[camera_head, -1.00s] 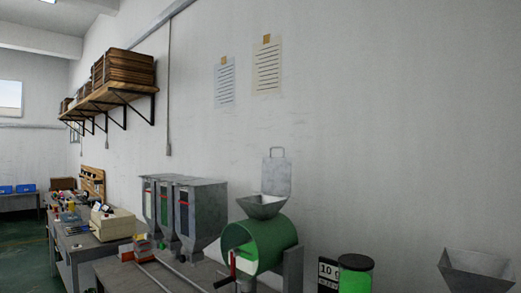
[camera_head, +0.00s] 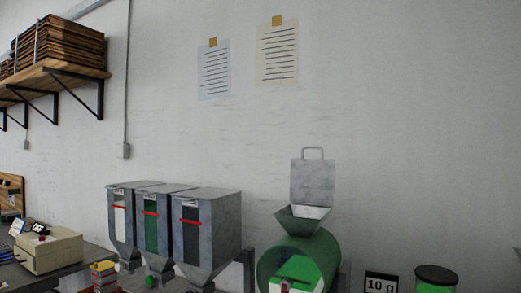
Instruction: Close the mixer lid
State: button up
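The mixer is a green drum (camera_head: 322,252) at the bottom, right of centre, cut off by the lower edge of the view. A grey metal funnel (camera_head: 302,222) sits on top of it. A grey plate with a handle loop, seemingly the lid (camera_head: 313,180), stands upright above and behind the funnel, so it looks open. Something red shows low at the drum's front. My gripper is not in view.
Three grey hoppers (camera_head: 215,205) with coloured windows stand left of the mixer. A "10 g" sign (camera_head: 381,283) and a green jar (camera_head: 436,277) are to its right. A beige box (camera_head: 48,251) is at far left. A wall shelf (camera_head: 55,70) holds stacked brown boards.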

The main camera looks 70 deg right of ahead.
aim_at(312, 180)
jog(key=i, duration=1.45)
jog(key=z, duration=3.05)
